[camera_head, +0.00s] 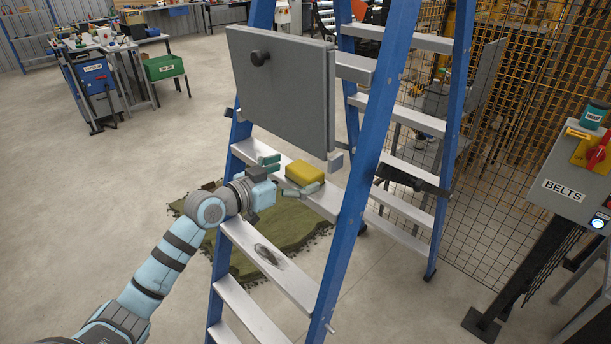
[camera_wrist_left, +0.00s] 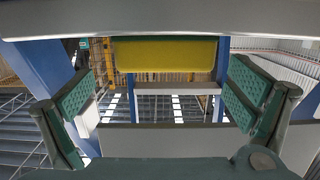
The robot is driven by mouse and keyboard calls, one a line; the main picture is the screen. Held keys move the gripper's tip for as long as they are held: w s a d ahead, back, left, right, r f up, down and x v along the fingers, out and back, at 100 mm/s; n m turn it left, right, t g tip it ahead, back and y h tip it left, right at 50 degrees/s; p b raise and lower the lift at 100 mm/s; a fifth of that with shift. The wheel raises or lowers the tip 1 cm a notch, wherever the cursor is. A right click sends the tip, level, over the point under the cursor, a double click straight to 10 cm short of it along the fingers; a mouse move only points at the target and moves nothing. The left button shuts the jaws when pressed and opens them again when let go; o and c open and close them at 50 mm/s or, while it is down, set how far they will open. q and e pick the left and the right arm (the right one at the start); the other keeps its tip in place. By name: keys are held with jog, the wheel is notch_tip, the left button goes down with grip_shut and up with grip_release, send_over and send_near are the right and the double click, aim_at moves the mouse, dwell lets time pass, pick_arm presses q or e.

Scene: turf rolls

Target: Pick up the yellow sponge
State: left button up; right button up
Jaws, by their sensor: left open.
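The yellow sponge (camera_head: 305,173) lies on a silver step (camera_head: 322,203) of the blue ladder (camera_head: 360,180). My left gripper (camera_head: 285,175) reaches in from the left at the step's height, with its green-padded fingers spread and empty. One finger is on the far side and one on the near side, just short of or beside the sponge's near end. In the left wrist view the sponge (camera_wrist_left: 165,54) shows ahead, between the two spread fingers (camera_wrist_left: 163,97) and above their middle. I cannot tell whether a finger touches it. My right gripper is not in view.
A grey panel (camera_head: 280,85) with a black knob hangs on the ladder above the step. A dark oval mark or item (camera_head: 268,254) is on a lower step. A green mat (camera_head: 285,232) lies beneath. A box labelled BELTS (camera_head: 565,190) stands right; open floor lies left.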

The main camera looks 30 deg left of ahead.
aim_at(307, 167)
pick_arm(q)
jog(key=x, duration=0.3)
jog(key=shift+w+a+r, duration=0.1)
jog(key=shift+r, duration=0.05)
jog(key=shift+w+f, duration=0.2)
jog(key=shift+w, duration=0.2)
jog(key=shift+s, duration=0.1)
jog(key=c, duration=1.2)
jog(key=shift+r, duration=0.15)
jog(key=shift+c, duration=0.2)
